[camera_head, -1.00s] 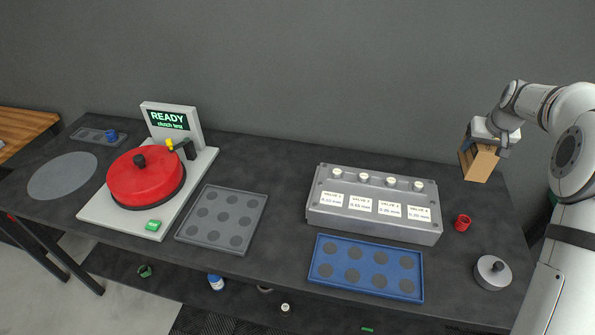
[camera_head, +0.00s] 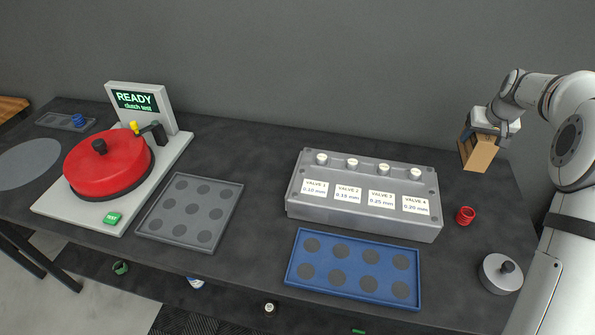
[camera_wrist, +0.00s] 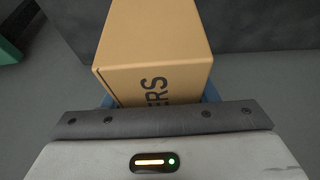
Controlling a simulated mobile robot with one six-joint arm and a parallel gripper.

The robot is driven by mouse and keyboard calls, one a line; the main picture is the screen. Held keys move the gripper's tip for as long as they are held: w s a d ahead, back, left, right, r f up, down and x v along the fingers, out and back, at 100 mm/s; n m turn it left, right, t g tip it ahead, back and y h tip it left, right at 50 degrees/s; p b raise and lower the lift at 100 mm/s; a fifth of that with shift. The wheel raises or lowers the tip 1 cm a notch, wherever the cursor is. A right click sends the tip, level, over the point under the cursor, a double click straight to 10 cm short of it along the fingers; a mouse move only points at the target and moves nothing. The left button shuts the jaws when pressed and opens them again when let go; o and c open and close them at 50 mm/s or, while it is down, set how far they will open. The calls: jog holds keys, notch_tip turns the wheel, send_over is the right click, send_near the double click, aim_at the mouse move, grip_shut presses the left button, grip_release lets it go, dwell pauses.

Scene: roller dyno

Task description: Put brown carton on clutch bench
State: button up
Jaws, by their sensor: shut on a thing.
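The brown carton (camera_head: 479,153) is in my gripper (camera_head: 490,132) at the right of the head view, in front of the back wall near the bench's right end. In the wrist view the carton (camera_wrist: 155,50) fills the upper middle, with dark letters "ERS" on one face, and the gripper's jaws are shut on it. I cannot tell whether its underside touches the bench top. The clutch bench (camera_head: 260,145) is a long dark table. On its left stands the clutch tester, with a red round drum (camera_head: 108,168) and a screen reading "READY clutch test".
A grey valve block (camera_head: 365,220), a blue tray (camera_head: 352,290), a grey tray (camera_head: 150,222), a red ring (camera_head: 465,215) and a round metal weight (camera_head: 499,273) stand on the bench. Bare bench top lies between the grey tray and the valve block.

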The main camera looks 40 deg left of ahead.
jog(key=shift+f, duration=0.3)
notch_tip(320, 180, down, 10)
jog(key=shift+p, duration=0.9)
jog(key=o, duration=0.6)
jog(key=shift+f, duration=0.2)
jog(key=o, duration=0.5)
jog(key=shift+c, duration=0.2)
jog(key=shift+r, duration=0.1)
